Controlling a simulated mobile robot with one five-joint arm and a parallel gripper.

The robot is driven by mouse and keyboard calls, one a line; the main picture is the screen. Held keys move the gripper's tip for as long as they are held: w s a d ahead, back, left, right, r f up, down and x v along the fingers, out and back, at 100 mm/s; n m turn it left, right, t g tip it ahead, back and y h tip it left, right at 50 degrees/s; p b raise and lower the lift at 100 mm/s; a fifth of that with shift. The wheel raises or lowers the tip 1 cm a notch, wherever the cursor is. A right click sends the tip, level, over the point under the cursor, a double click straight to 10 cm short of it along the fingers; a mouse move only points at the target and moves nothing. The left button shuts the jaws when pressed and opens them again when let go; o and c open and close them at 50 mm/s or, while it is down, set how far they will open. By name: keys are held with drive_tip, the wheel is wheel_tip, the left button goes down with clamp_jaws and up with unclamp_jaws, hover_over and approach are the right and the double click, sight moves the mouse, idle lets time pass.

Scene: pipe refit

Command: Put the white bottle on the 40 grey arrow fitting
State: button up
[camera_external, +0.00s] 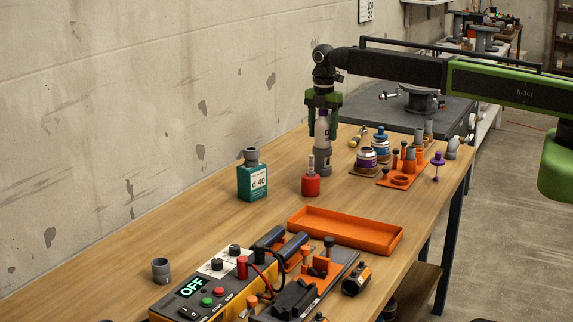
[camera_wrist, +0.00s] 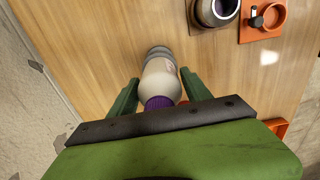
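The white bottle (camera_external: 322,128) is upright between the fingers of my gripper (camera_external: 322,121). The wrist view looks down on its purple cap and pale body (camera_wrist: 160,78); one finger of my gripper (camera_wrist: 159,83) is close on each side. Whether they press on the bottle is unclear. Directly under the bottle is a grey fitting (camera_external: 323,163) on the bench; its grey ring (camera_wrist: 158,52) shows beyond the bottle. The bottle's bottom appears to meet the fitting, but seating is unclear. No 40 or arrow mark is readable on it.
A red piece (camera_external: 310,185) with a stem stands close in front of the fitting. A green d 40 box (camera_external: 252,183) is left, an orange tray (camera_external: 345,232) in front. Purple-banded rings (camera_external: 367,158) and an orange holder (camera_external: 401,180) are right. A grey cup (camera_external: 161,271) stands front left.

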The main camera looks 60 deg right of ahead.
drive_tip(key=shift+o, duration=0.9)
drive_tip(key=shift+r, duration=0.1)
wheel_tip(320, 180, up, 12)
drive_tip(key=p, duration=1.2)
drive_tip(key=shift+r+p, duration=0.2)
drive_tip(key=shift+p, duration=0.1)
drive_tip(key=s+a+m, duration=0.4)
drive_tip(key=s+m, duration=0.5)
drive_tip(key=s, duration=0.4)
drive_tip(key=s+a+m, duration=0.4)
drive_tip(key=s+m, duration=0.5)
drive_tip(key=s, duration=0.4)
drive_tip(key=shift+s+f, duration=0.15)
drive_tip(key=shift+s, duration=0.15)
wheel_tip(320, 180, down, 7)
drive_tip(key=b, duration=0.7)
